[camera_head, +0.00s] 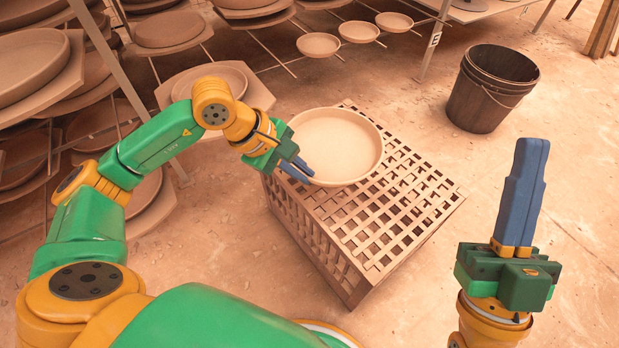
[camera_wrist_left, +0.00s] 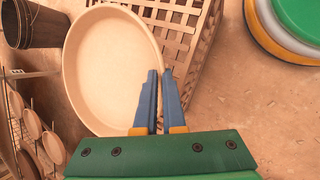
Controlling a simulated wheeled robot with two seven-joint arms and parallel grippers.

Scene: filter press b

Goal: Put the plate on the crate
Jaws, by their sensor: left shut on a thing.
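The plate (camera_head: 338,143) is a round, shallow, pale clay dish with a raised rim. It appears over the back left part of the slatted brown crate (camera_head: 405,215), extending past that edge; whether it touches the crate I cannot tell. My left gripper (camera_head: 302,170) is shut on the plate's near left rim. In the left wrist view, the fingers (camera_wrist_left: 161,82) close at the rim of the plate (camera_wrist_left: 105,70), with the crate (camera_wrist_left: 195,35) behind. My right gripper (camera_head: 527,150) points up, apart from the crate at right, with no object visible; its fingers overlap, hiding any gap.
A dark brown bucket (camera_head: 491,88) stands on the floor behind and right of the crate. Racks with several clay dishes (camera_head: 318,45) line the back and left. The floor between the crate and bucket is clear.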

